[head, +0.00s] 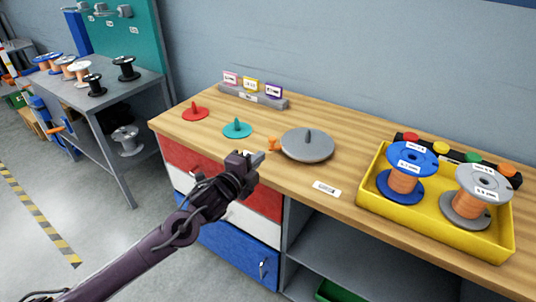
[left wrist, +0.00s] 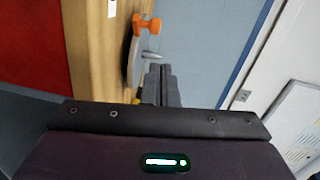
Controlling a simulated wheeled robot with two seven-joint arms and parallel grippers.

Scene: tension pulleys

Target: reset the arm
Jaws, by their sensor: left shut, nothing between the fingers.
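My left gripper (head: 256,160) is shut and empty. In the head view it hangs at the front edge of the wooden workbench (head: 345,180), left of a grey disc with a short upright peg (head: 307,147). In the left wrist view the shut fingers (left wrist: 160,85) show at the middle, with the grey disc (left wrist: 135,58) and its orange knob (left wrist: 153,26) beyond them. My left arm comes in from the lower left. My right gripper is not in view.
A red disc (head: 195,113) and a teal disc (head: 237,128) with pegs lie on the bench. A yellow tray (head: 435,222) at the right holds a blue spool (head: 408,172) and a grey spool (head: 473,196). A side table (head: 95,98) with several spools stands at the back left.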

